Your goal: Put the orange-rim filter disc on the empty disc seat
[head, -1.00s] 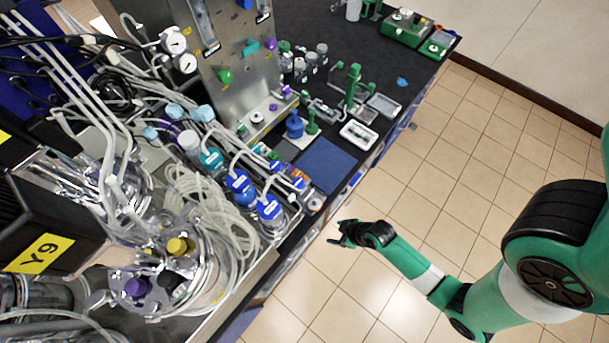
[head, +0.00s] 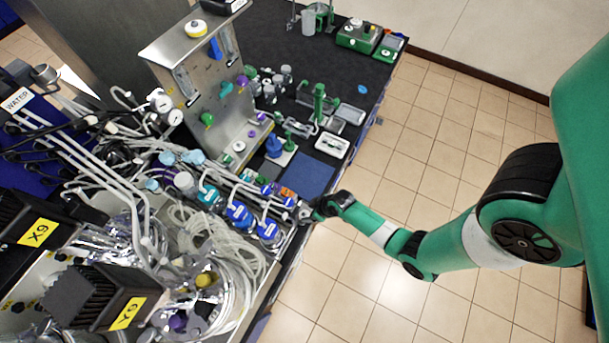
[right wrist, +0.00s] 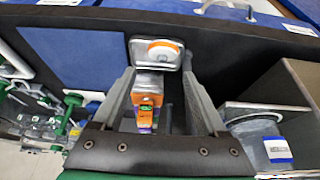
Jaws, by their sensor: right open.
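The orange-rim filter disc (right wrist: 163,50) is white with an orange edge and lies on a small pale metal holder in the right wrist view. My right gripper (right wrist: 159,74) is open, with its fingers spread on either side of the view below the disc. The disc shows just beyond the fingertips and is not gripped. In the head view my right gripper (head: 308,211) is at the bench's front edge, by the blue-capped bottles, and hides most of the disc. I cannot make out the empty disc seat for certain. My left gripper is not in view.
An orange-and-purple labelled block (right wrist: 147,100) stands between the fingers. A clear blue-labelled container (right wrist: 262,143) is at the right. Blue-capped bottles (head: 238,215) and tubing crowd the left. A blue mat (head: 308,174) lies bare behind the gripper, beside a white tray (head: 332,145).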

